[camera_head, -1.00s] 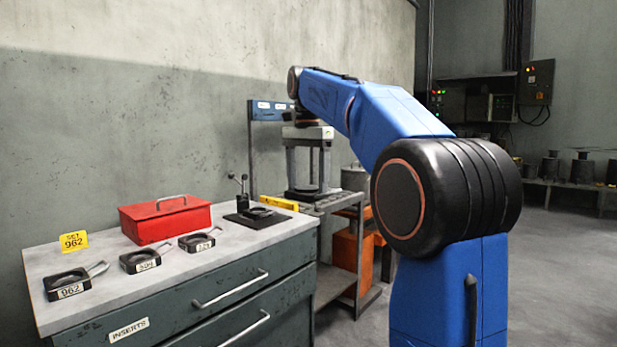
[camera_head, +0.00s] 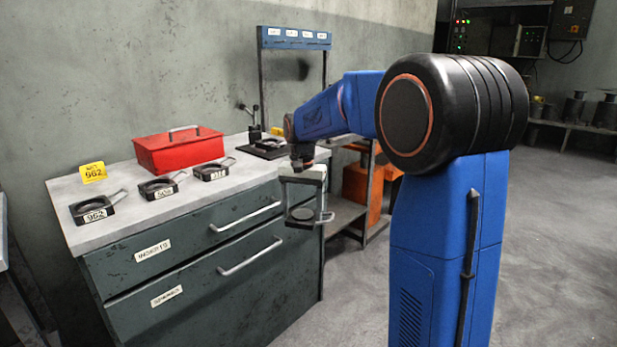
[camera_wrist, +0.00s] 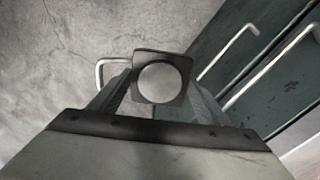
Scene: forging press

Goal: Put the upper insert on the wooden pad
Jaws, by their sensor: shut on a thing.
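My gripper (camera_head: 303,218) is shut on the upper insert (camera_wrist: 178,92), a dark, roughly square plate with a round hole and a bent metal handle. The insert also shows between the fingertips in the head view (camera_head: 300,213), held in the air in front of the cabinet's right part, below its top. In the wrist view its handle points left, with floor and drawer fronts beyond it. I cannot make out the wooden pad in either current view.
A grey cabinet (camera_head: 150,222) with drawers carries a red box (camera_head: 178,151), a yellow 962 tag (camera_head: 93,172), several labelled inserts and a black plate (camera_head: 262,152). An orange bin (camera_head: 362,187) stands behind. Another surface's edge (camera_head: 3,240) shows at far left. The right floor is clear.

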